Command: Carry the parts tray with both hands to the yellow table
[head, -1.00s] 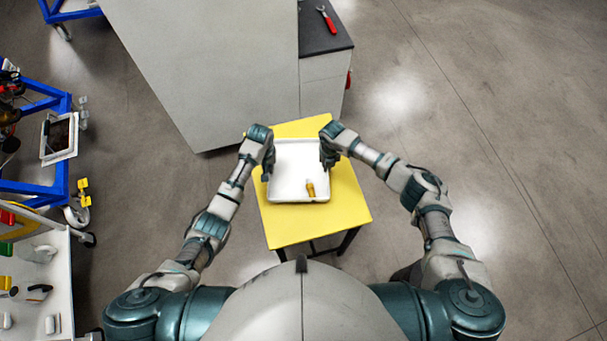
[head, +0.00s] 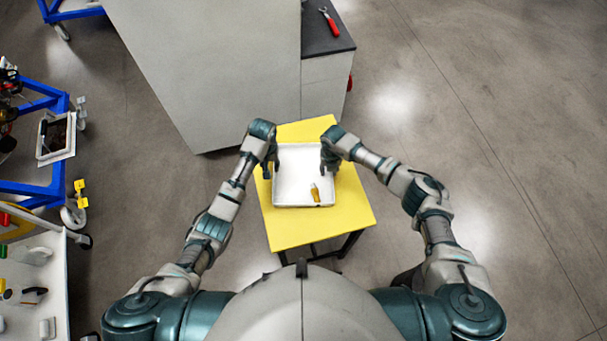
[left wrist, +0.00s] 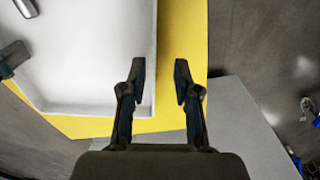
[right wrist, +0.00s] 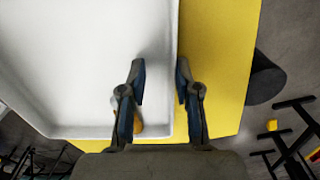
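The white parts tray (head: 296,165) rests on the yellow table (head: 352,208), toward its left side. A small orange-and-white bottle (head: 315,193) lies inside the tray; the right wrist view shows part of it behind a finger. My left gripper (head: 271,166) is at the tray's left wall, my right gripper (head: 327,163) at its right wall. In the left wrist view the left fingers (left wrist: 160,78) are apart, one over the tray and one outside its wall. In the right wrist view the right fingers (right wrist: 160,78) straddle the opposite wall, also apart.
A large grey cabinet (head: 205,70) stands beyond the table, with a dark counter (head: 322,35) carrying a red-handled tool (head: 329,22). A blue-framed cart (head: 58,170) and a white table (head: 45,285) with loose items are at left. The floor at right is clear.

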